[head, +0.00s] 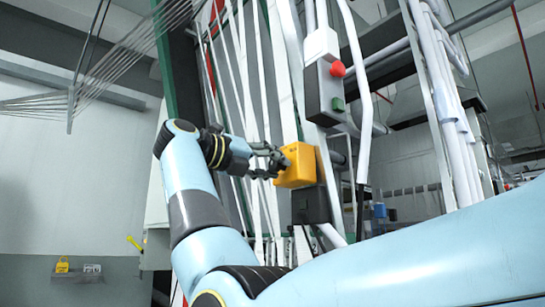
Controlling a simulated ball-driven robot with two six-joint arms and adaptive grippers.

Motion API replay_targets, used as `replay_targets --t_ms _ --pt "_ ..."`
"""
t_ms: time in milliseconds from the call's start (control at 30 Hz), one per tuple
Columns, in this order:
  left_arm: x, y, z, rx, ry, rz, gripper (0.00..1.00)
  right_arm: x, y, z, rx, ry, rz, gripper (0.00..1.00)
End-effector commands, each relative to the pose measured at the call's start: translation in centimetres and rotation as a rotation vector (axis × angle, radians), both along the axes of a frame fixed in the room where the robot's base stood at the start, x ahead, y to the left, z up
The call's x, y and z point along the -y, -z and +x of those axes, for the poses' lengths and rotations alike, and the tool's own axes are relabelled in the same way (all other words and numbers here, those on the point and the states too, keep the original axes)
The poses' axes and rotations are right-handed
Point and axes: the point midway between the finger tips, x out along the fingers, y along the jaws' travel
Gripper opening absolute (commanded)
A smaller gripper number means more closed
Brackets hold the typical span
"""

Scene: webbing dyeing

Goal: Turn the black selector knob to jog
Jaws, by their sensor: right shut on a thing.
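A yellow box (301,164) is mounted on the upright machine frame near the middle of the view. My right gripper (277,162) is at the left face of this box, with its dark fingers shut on the black selector knob. The fingers cover the knob, so its pointer and any position marks cannot be read. My left gripper is not in view.
A grey control box (325,92) with a red mushroom button (338,68) and a green button (338,104) sits above the yellow box. A dark box (310,205) is below it. White webbing strands run close behind my gripper. A yellow padlock (62,265) is at lower left.

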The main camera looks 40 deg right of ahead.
Motion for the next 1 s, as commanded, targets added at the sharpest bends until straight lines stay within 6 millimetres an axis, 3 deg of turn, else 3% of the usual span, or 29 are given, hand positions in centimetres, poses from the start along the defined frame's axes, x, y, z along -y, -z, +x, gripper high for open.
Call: replay_targets --t_ms 600,1000 --pt "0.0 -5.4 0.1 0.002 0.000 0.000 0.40 0.0 -0.4 0.0 -0.569 -0.002 -0.046 0.00" --pt "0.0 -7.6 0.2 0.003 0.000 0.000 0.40 0.0 -0.3 0.0 -0.800 -0.003 -0.065 0.00"
